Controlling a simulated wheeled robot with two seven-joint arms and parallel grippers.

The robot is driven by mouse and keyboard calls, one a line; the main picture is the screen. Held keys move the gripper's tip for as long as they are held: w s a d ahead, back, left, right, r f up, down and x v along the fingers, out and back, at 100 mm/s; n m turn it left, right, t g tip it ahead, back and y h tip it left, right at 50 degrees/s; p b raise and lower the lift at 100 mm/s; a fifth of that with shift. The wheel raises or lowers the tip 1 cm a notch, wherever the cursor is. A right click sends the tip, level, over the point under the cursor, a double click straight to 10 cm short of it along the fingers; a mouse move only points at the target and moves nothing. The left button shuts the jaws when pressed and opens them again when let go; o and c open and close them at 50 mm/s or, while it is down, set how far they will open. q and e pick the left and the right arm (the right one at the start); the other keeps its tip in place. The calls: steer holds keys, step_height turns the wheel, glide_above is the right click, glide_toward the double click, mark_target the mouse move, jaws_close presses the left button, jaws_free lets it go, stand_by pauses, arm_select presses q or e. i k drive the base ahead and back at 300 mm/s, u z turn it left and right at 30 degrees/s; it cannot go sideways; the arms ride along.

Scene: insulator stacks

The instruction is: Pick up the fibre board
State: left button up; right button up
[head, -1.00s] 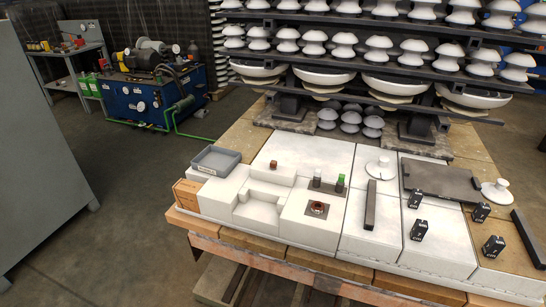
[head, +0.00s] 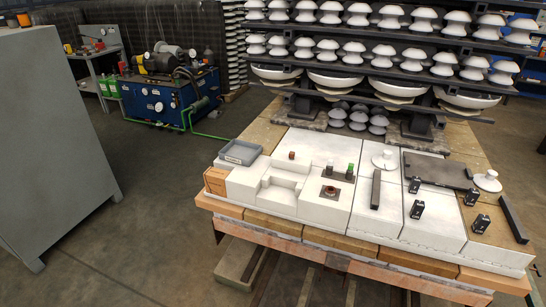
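A dark grey flat board (head: 438,168) lies on the white blocks at the right of the bench top in the head view. It is the only wide thin sheet I see, but I cannot tell for sure that it is the fibre board. A small white insulator disc stands just left of it and another one (head: 487,181) at its right edge. A tan block (head: 215,181) sits at the bench's left end.
Racks of insulators (head: 370,45) stand behind. A grey cabinet (head: 55,150) is at left; open floor lies between it and the bench.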

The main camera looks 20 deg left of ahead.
mark_target(302, 166)
steer(key=u, duration=0.9)
steer(key=i, duration=1.75)
steer(key=z, duration=0.75)
steer(key=i, duration=0.35)
steer(key=z, duration=0.35)
